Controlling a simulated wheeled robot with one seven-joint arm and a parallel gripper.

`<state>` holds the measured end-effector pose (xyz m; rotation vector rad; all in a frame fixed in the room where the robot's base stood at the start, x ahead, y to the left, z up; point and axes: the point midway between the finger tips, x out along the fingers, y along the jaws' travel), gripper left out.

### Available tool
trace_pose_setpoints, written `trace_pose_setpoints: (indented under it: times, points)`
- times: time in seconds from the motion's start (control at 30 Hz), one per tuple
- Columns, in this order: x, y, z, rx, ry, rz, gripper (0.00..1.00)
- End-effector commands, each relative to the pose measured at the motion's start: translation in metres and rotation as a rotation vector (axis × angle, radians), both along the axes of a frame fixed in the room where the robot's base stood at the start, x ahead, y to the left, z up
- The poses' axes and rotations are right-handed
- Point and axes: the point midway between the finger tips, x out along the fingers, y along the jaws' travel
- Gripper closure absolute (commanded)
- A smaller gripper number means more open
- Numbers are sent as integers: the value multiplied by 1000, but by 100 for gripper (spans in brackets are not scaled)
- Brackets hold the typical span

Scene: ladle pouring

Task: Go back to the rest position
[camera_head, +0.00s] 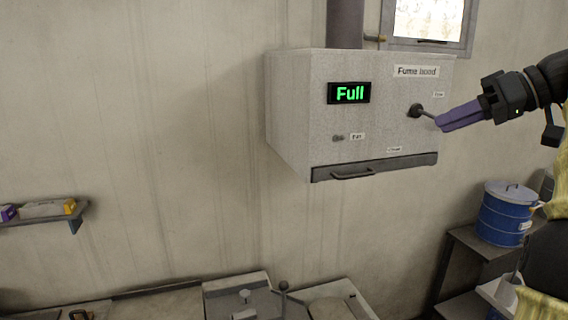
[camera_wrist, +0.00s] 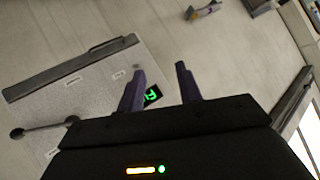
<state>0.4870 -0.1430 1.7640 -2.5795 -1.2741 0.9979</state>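My gripper (camera_head: 441,122) is at the upper right in the head view, raised in front of the right side of the fume hood. Its purple fingers point left, close to the hood's dark lever knob (camera_head: 416,110). In the wrist view my gripper (camera_wrist: 158,80) has its two purple fingers spread apart with nothing between them.
A blue bucket (camera_head: 503,218) with a lid stands on a dark shelf (camera_head: 470,238) at the right. A wall shelf (camera_head: 76,214) with small boxes is at the left. Grey equipment (camera_head: 240,300) stands at the bottom. The wall between is clear.

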Motion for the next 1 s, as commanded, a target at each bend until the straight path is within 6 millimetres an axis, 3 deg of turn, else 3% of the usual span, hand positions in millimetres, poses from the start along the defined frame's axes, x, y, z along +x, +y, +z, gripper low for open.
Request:
trace_pose_setpoints:
  times: [0.33,0.57,0.67,0.8,1.0]
  points:
    - [25,6,-33,43,94,-104,65]
    - [47,15,-76,69,203,-214,65]
    - [58,22,-107,72,273,-281,65]
    - [69,36,-167,54,390,-394,65]
    - [65,59,-259,-26,534,-537,65]
